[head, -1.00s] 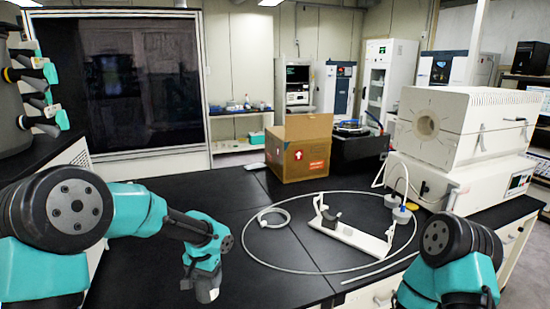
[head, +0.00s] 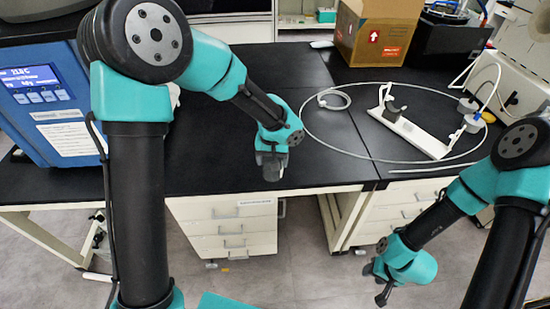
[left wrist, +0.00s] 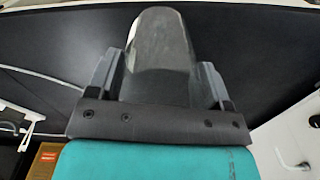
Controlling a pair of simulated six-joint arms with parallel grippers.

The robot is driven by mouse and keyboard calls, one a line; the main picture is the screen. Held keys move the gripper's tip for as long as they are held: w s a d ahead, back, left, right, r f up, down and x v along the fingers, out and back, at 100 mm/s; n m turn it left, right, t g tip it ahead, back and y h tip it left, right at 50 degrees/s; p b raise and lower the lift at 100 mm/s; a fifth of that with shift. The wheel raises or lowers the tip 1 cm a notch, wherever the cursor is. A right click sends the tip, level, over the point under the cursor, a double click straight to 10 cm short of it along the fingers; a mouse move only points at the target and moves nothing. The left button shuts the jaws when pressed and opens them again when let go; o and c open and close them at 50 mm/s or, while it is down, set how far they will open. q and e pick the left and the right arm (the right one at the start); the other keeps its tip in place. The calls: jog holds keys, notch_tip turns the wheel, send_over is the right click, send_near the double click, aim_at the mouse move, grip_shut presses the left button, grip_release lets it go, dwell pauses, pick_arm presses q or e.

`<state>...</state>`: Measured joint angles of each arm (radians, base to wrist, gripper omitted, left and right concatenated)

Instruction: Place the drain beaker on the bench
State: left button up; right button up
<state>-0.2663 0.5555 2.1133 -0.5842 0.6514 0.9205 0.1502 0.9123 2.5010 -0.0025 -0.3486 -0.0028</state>
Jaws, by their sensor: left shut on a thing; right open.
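My left gripper (head: 272,155) is over the black bench (head: 220,135), near its front edge. It is shut on a grey, see-through drain beaker (left wrist: 165,50), which shows between the two fingers in the left wrist view. In the head view the beaker (head: 272,170) is small and partly hidden by the gripper. I cannot tell whether its base touches the bench. My right gripper (head: 376,284) is open and empty, low in front of the bench by the drawers.
A blue machine with a lit display (head: 35,85) stands at the left. A white stand (head: 410,130) lies inside a large hose loop (head: 308,130) on the right, with a small hose coil (head: 333,98) nearby. A cardboard box (head: 375,35) is behind. Bench around the left gripper is clear.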

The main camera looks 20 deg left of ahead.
aim_at(275, 181)
pick_arm(q)
jog(key=shift+s+d+f+n, duration=0.2)
jog(key=shift+s+d+n, duration=0.3)
jog(key=shift+s, duration=0.2)
jog(key=shift+s+d+f+n, duration=0.2)
jog(key=shift+s+d+n, duration=0.15)
jog(key=shift+s+n, duration=0.3)
jog(key=w+a, duration=0.2)
jog(key=w, duration=0.5)
jog(key=w+a+f, duration=0.1)
jog(key=w+a, duration=0.1)
jog(key=w, duration=0.5)
jog(key=shift+w+f, duration=0.25)
jog(key=shift+w, duration=0.1)
jog(key=shift+a, duration=0.15)
jog(key=shift+w+f, duration=0.15)
jog(key=shift+f, duration=0.75)
jog(key=shift+w+f, duration=0.15)
jog(key=shift+f, duration=0.7)
jog(key=shift+f, duration=0.15)
